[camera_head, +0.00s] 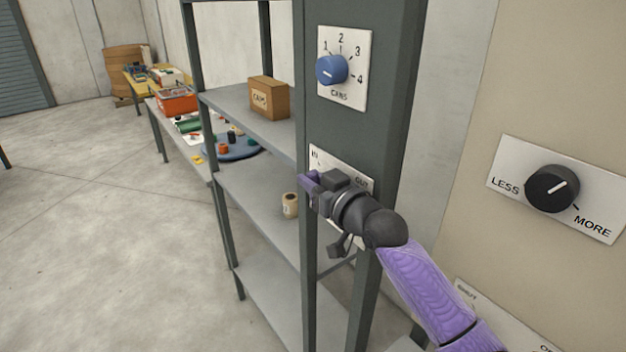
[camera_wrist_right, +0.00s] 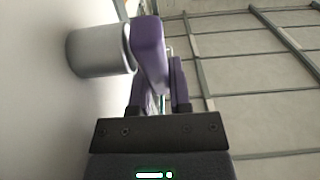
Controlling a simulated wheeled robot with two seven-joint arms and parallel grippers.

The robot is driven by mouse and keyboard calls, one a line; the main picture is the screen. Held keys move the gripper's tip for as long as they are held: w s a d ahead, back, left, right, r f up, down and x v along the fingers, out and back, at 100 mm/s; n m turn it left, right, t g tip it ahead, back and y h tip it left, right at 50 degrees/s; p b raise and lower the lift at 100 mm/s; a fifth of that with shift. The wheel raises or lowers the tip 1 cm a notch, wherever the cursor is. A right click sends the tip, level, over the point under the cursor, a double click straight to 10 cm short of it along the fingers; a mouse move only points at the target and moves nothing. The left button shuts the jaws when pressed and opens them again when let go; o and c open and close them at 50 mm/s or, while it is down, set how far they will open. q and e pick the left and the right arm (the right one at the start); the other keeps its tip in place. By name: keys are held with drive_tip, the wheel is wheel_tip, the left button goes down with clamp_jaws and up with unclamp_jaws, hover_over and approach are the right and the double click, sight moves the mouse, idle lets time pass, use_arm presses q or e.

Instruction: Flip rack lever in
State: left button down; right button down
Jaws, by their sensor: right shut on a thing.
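The IN/OUT plate (camera_head: 355,161) is on the dark rack post, with "IN" at its left and "OUT" at its right. My right gripper (camera_head: 312,182) is in front of the plate, its purple fingertips toward the IN side. It is shut on the rack lever, which the gripper hides in the head view. In the right wrist view a grey cylinder (camera_wrist_right: 98,52), which looks like the lever's hub, stands out from the pale surface beside my purple fingers (camera_wrist_right: 162,75). A thin sliver shows between the fingers. My left gripper is not in view.
Above the plate is a blue CANS knob (camera_head: 332,69). A black LESS/MORE knob (camera_head: 552,188) is on the beige panel at right. The shelves hold a cardboard box (camera_head: 268,98) and a small tan roll (camera_head: 290,205).

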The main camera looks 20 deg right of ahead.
drive_tip(key=shift+r+p, duration=0.15)
drive_tip(key=shift+p, duration=0.2)
drive_tip(key=g+p, duration=0.1)
drive_tip(key=p, duration=0.1)
drive_tip(key=w+g+h+p, duration=0.1)
drive_tip(key=p, duration=0.2)
drive_tip(key=g+p, duration=0.2)
drive_tip(key=shift+w+a+p, duration=0.2)
drive_tip(key=shift+a+p, duration=0.05)
drive_tip(key=shift+p, duration=0.15)
drive_tip(key=shift+w+f+g+h+p, duration=0.15)
drive_tip(key=shift+f+g+h+p, duration=0.3)
drive_tip(key=shift+f+g, duration=0.25)
drive_tip(key=c, duration=0.6)
unclamp_jaws()
drive_tip(key=shift+o, duration=0.2)
drive_tip(key=v, duration=1)
drive_tip(key=shift+a, duration=0.1)
